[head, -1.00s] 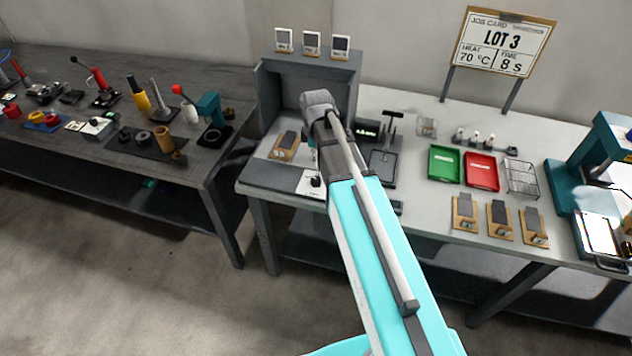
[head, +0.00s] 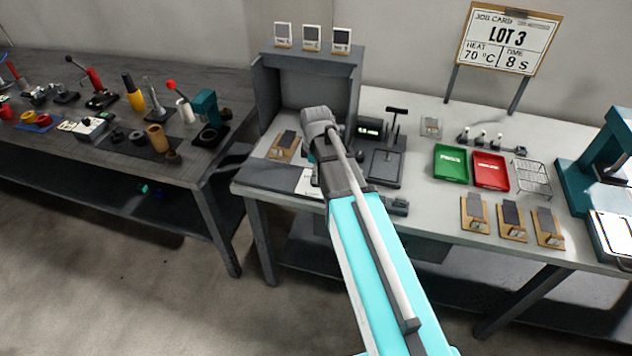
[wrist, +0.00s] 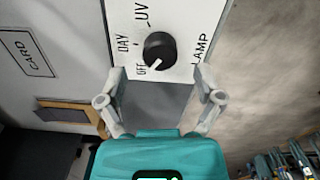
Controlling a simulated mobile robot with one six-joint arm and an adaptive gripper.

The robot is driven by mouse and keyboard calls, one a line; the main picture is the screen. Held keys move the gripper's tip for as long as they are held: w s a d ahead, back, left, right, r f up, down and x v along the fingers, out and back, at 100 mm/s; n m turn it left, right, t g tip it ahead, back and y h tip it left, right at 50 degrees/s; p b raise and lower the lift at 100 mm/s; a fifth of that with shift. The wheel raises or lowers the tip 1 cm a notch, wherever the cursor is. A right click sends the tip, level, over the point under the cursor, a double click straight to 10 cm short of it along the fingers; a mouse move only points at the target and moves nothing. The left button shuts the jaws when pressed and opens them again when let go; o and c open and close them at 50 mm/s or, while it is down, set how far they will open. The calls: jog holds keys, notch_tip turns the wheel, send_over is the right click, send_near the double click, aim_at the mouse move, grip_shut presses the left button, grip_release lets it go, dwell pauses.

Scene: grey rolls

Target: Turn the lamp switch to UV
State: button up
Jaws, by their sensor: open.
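In the wrist view the lamp switch is a round black knob (wrist: 159,50) on a white plate (wrist: 185,22) marked OFF, DAY, UV and LAMP. A pale mark on the knob's edge faces OFF. My gripper (wrist: 160,82) is open and empty, its two grey fingers apart just short of the knob, one towards each side. No contact shows. In the head view part of the white plate (head: 307,183) shows at the bench's front left, beside my arm. My arm hides the knob and my fingers there.
A grey booth (head: 268,95) stands behind the plate, with a wooden holder (head: 283,146) in it. A dark press-like device (head: 385,165) stands to the right. Green (head: 451,164) and red (head: 490,171) trays lie farther right.

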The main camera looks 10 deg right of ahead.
jog(key=shift+f+b, duration=0.9)
jog(key=shift+f, duration=0.3)
jog(key=c, duration=1.2)
